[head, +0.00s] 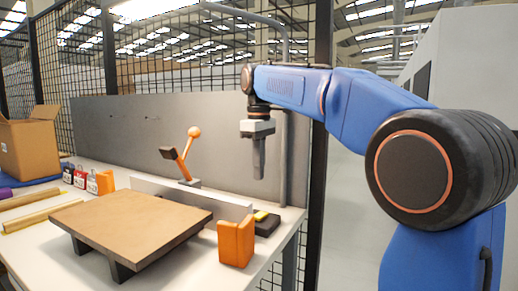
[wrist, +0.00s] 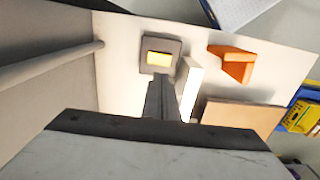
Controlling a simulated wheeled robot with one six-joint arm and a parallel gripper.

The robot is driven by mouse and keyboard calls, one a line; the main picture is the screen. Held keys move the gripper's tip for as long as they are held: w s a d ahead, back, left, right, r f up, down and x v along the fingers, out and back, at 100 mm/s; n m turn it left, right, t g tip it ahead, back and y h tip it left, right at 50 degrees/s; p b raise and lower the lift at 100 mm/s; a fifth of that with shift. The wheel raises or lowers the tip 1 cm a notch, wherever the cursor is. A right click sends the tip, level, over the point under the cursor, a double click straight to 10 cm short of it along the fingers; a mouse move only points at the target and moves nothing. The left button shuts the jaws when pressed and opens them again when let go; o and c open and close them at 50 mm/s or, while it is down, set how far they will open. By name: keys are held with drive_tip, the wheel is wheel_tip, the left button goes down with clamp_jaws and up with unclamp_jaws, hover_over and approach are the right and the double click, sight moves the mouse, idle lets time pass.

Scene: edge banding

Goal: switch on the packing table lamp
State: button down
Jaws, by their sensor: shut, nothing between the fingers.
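A black switch box (head: 266,224) with a yellow button (head: 261,215) sits near the right end of the white packing table (head: 180,268). In the wrist view the box (wrist: 146,67) and its yellow button (wrist: 159,58) lie just past my fingertips. My gripper (head: 258,172) is shut and empty, pointing down above the table, higher than the box. It also shows in the wrist view (wrist: 160,85). A pale lamp head (head: 150,8) hangs at the top edge, partly cut off; I cannot tell whether it is lit.
A grey panel (head: 120,128) and a curved pole (head: 286,65) stand behind. Orange brackets (head: 236,242), a white fence strip (head: 215,203), a brown board (head: 135,220) and an orange-knobbed clamp (head: 188,150) are nearby. A cardboard box (head: 30,145) stands far left.

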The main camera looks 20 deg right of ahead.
wheel_tip(320, 180, up, 7)
drive_tip(key=shift+f, duration=0.2)
drive_tip(key=shift+s, duration=0.1)
drive_tip(key=s+d+f+m+t, duration=0.1)
drive_tip(key=s+d+f+m, duration=0.1)
drive_tip(key=s+f, duration=0.8)
drive_tip(key=s+d+f+m+t, duration=0.2)
drive_tip(key=s+f+m, duration=0.2)
drive_tip(key=s+f, duration=0.7)
drive_tip(key=s+d+f+m+t, duration=0.1)
drive_tip(key=s+d+f+m, duration=0.2)
drive_tip(key=s+f, duration=0.7)
wheel_tip(320, 180, down, 3)
drive_tip(key=shift+s+f+t, duration=0.15)
drive_tip(key=shift+s+t, duration=0.05)
drive_tip(key=shift+t, duration=0.2)
